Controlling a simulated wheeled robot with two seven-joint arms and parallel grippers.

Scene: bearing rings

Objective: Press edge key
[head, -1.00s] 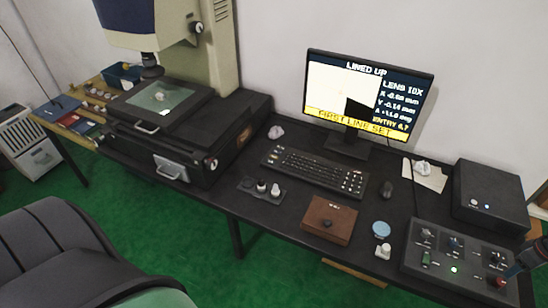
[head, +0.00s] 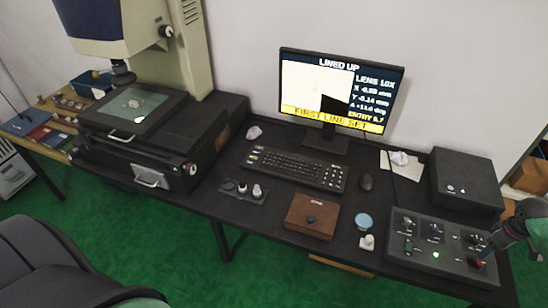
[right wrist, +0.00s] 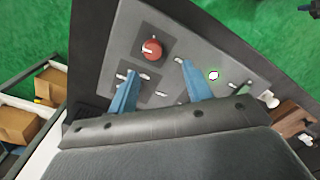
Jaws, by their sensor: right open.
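The control panel (head: 450,262) sits at the right end of the dark bench, with several small switches, a lit green button (head: 436,254) and a red knob (head: 477,262). I cannot tell which control is the edge key. My right gripper (head: 491,246) is over the panel's right part, near the red knob. In the right wrist view its two blue fingers are apart and empty (right wrist: 160,70), with the red knob (right wrist: 152,49) beyond them and the lit button (right wrist: 213,76) to the right. The monitor (head: 340,90) reads "LINED UP" and "FIRST LINE SET". My left gripper is out of view.
The measuring machine (head: 150,150) fills the bench's left side.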

